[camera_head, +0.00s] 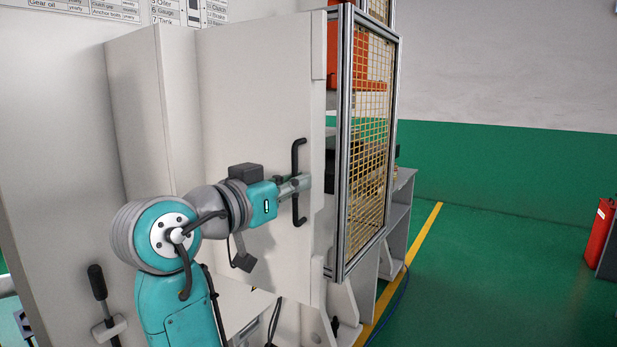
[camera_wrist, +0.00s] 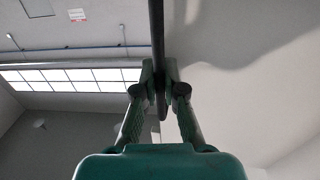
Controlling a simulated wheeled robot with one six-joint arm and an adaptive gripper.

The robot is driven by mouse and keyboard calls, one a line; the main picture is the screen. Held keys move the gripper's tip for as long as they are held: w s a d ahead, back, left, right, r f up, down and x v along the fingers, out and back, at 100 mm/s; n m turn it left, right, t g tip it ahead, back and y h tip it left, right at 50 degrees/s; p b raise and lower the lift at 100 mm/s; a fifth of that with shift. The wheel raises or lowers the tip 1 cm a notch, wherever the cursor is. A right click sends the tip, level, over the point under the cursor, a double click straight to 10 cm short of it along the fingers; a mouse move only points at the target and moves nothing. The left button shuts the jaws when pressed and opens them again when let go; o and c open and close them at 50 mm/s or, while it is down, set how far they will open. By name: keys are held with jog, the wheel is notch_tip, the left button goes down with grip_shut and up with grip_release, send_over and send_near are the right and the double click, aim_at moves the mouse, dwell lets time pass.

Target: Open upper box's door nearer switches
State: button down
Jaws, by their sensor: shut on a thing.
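The box is a tall pale grey cabinet (camera_head: 180,100). Its door (camera_head: 262,90) is a large flat pale panel. A black vertical bar handle (camera_head: 297,152) is fixed near the door's right edge. My gripper (camera_head: 302,184) reaches in from the left and is shut on the middle of the handle. In the wrist view, my gripper's two fingers (camera_wrist: 166,88) are closed around the dark handle bar (camera_wrist: 157,35). The pale door surface (camera_wrist: 215,80) fills the right side there. I cannot tell whether the door stands ajar. The hinges and the switches are not clearly seen.
A metal-framed yellow mesh guard (camera_head: 368,140) stands just right of the door's edge, with an orange machine part (camera_head: 333,60) behind it. Green floor (camera_head: 490,265) lies open at right, near a red box (camera_head: 598,232).

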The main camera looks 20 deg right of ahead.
jog(key=v, duration=0.6)
jog(key=shift+w+a, duration=0.25)
jog(key=shift+w, duration=0.05)
jog(key=c, duration=1.2)
grip_release()
jog(key=shift+c, duration=0.2)
jog(key=v, duration=1.2)
jog(key=shift+f, duration=0.1)
